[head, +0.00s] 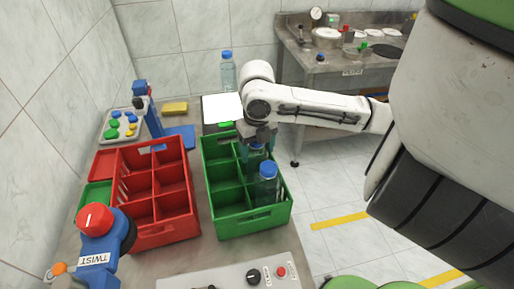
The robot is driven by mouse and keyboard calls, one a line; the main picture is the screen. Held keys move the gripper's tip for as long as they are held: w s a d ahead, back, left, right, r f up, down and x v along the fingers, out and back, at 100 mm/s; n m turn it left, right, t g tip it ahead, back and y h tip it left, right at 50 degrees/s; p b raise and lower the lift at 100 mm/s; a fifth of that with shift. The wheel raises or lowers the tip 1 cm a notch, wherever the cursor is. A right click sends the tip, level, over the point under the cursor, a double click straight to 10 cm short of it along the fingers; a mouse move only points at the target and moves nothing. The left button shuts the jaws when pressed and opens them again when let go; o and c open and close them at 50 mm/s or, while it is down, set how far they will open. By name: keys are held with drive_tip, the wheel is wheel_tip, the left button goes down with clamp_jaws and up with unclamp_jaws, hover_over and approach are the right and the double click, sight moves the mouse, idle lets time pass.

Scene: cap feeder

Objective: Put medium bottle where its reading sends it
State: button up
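My gripper (258,138) points down over the right column of the green crate (250,223). A bottle with a blue cap (256,148) is directly below it, mostly hidden by the gripper and the crate walls. I cannot tell whether the fingers are shut on it or apart from it. Another clear bottle with a blue cap (267,186) stands upright in the front right compartment of the green crate. A third clear, blue-capped bottle (228,72) stands at the back of the table. Which bottle is the medium one is not clear.
A red crate (165,234) with empty compartments stands left of the green one. A device with a white plate (222,107) and a green light (225,125) is behind. A red-knobbed TWIST device (97,222) and a control panel (230,276) are in front.

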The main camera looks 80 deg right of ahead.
drive_tip(key=o, duration=0.4)
wheel_tip(320, 180, up, 12)
drive_tip(key=shift+r, duration=0.15)
idle(0.4)
